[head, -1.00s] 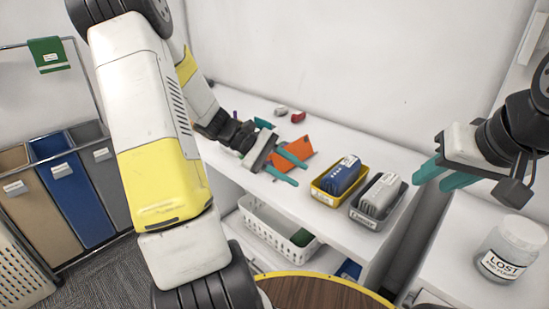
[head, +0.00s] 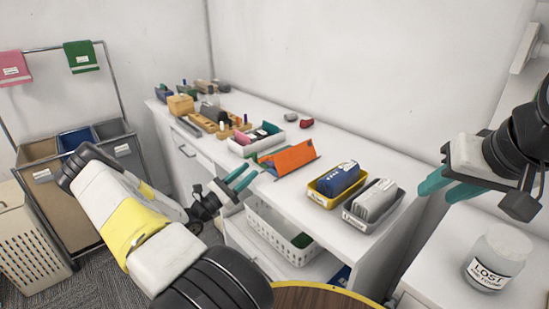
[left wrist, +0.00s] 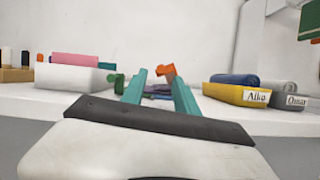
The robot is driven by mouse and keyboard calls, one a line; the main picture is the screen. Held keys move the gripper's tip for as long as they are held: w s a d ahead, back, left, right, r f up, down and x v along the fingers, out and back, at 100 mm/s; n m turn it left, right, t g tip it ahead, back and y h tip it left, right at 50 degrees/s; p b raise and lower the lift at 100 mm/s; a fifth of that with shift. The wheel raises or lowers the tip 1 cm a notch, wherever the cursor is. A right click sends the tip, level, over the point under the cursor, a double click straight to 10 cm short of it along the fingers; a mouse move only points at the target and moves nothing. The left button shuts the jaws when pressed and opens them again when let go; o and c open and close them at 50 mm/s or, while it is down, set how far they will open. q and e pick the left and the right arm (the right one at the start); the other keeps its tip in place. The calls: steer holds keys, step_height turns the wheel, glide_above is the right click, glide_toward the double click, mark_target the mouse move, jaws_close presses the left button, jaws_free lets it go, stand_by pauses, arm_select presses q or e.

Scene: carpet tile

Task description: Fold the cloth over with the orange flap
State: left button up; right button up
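The orange flap (head: 290,157) stands tilted up like a sloping panel on the white counter, left of the yellow bin. Green and dark edges show low around it, but I cannot make out the rest of the cloth. In the left wrist view a bit of orange (left wrist: 166,70) shows at the right fingertip, with purple-blue material behind the fingers. My left gripper (head: 247,179) is open and empty, just off the counter's front edge, left of and in front of the flap. My right gripper (head: 446,187) is open and empty, high at the right, far from the cloth.
A yellow bin (head: 317,198) and a grey bin (head: 352,222) hold rolled cloths right of the flap. A white tray (head: 243,147) sits close on its left. A white basket (head: 268,236) is on the shelf below. A jar (head: 495,262) stands at right.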

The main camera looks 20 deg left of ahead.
mark_target(259, 162)
arm_select(q)
steer(key=x, duration=0.5)
steer(key=shift+w+d+r, duration=0.1)
steer(key=shift+w+d, duration=0.15)
steer(key=shift+w, duration=0.1)
jaws_close()
stand_by(1.1)
